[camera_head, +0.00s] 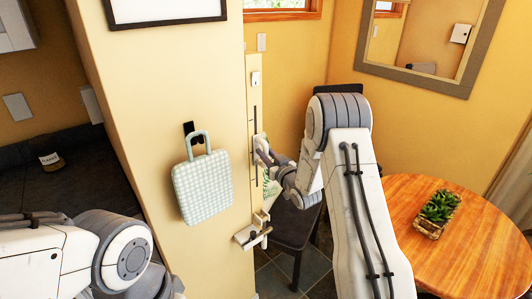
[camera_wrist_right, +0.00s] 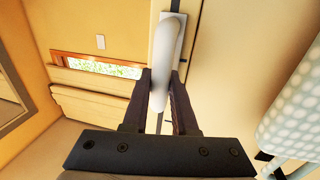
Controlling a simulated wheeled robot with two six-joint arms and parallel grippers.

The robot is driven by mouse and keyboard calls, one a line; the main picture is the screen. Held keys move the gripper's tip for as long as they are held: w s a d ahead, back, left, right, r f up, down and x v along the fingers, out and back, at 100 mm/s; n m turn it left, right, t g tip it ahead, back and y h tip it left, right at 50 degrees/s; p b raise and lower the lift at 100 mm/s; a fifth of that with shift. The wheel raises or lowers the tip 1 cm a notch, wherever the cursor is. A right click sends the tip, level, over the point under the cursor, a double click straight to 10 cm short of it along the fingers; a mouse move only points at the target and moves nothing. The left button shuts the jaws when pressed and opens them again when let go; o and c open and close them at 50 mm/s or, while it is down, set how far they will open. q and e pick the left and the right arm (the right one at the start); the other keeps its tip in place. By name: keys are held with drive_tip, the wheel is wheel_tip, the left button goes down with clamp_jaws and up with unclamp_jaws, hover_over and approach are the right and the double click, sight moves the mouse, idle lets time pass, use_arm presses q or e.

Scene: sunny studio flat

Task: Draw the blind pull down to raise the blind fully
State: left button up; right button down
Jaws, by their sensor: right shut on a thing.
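The blind pull is a smooth white handle (camera_wrist_right: 163,60) in the right wrist view, in front of a dark slot in a pale vertical strip (camera_head: 254,95). My right gripper (camera_head: 262,153) is shut on it, with a dark finger on each side (camera_wrist_right: 161,95). In the head view the arm hides much of the pull. The pale blind (camera_wrist_right: 92,92) shows upside down in the wrist view, with a strip of bare window (camera_wrist_right: 97,66) beside it. My left arm shows at lower left, but its gripper is out of view.
A checked bag (camera_head: 202,187) hangs on the wall left of the strip. A small bracket (camera_head: 249,236) juts out low on the strip. A dark chair (camera_head: 291,228) stands behind my right arm. A round table (camera_head: 480,240) with a plant (camera_head: 438,208) stands at right.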

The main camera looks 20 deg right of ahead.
wheel_tip(320, 180, down, 13)
drive_tip(key=b, duration=0.9)
drive_tip(key=shift+b, duration=0.35)
drive_tip(key=shift+s, duration=0.1)
drive_tip(key=shift+f, duration=0.1)
drive_tip(key=c, duration=0.7)
unclamp_jaws()
drive_tip(key=s+d+b, duration=0.1)
drive_tip(key=s, duration=0.9)
drive_tip(key=shift+d+b, duration=0.3)
drive_tip(key=shift+b, duration=0.05)
